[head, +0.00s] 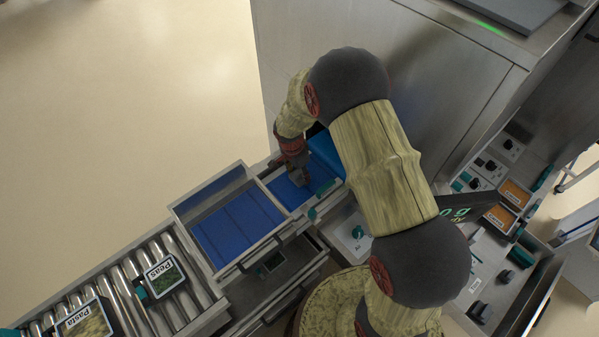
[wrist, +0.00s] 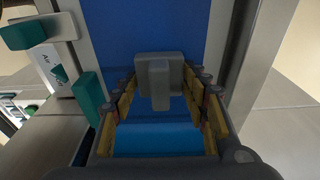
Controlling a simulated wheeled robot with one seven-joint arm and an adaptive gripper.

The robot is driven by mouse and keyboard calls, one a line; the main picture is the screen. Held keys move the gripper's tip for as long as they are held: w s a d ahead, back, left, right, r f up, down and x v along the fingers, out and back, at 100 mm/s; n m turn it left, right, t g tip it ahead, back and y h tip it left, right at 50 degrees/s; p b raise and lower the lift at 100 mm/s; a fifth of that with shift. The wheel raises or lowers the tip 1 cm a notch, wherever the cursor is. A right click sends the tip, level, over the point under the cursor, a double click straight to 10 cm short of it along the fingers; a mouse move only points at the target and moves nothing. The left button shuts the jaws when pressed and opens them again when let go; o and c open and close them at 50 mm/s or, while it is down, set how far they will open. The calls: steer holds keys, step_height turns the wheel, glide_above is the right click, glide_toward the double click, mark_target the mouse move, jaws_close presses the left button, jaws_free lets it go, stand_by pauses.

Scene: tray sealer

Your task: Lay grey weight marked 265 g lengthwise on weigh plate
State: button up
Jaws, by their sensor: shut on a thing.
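My gripper (head: 298,176) points down over the blue surface by the steel cabinet. In the wrist view its yellow-padded fingers (wrist: 163,100) are shut on a grey T-shaped block (wrist: 158,72), the grey weight. No marking on the weight can be read. A blue surface (wrist: 125,38) lies beneath it; I cannot tell whether the weight touches it. The blue surface between metal rails shows in the head view (head: 325,163). I cannot tell for certain which part is the weigh plate. A dark display (head: 470,208) with green characters ending in "g" stands right of my arm.
A clear-walled frame (head: 209,187) surrounds the blue belt (head: 238,230) at left. A roller conveyor (head: 190,295) carries a Peas tray (head: 165,276) and a Pasta tray (head: 88,321). The steel cabinet (head: 400,60) rises behind my arm. Metal rails (wrist: 248,75) flank the gripper closely.

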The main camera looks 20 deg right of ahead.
steer(key=shift+f, duration=0.15)
steer(key=o, duration=1.5)
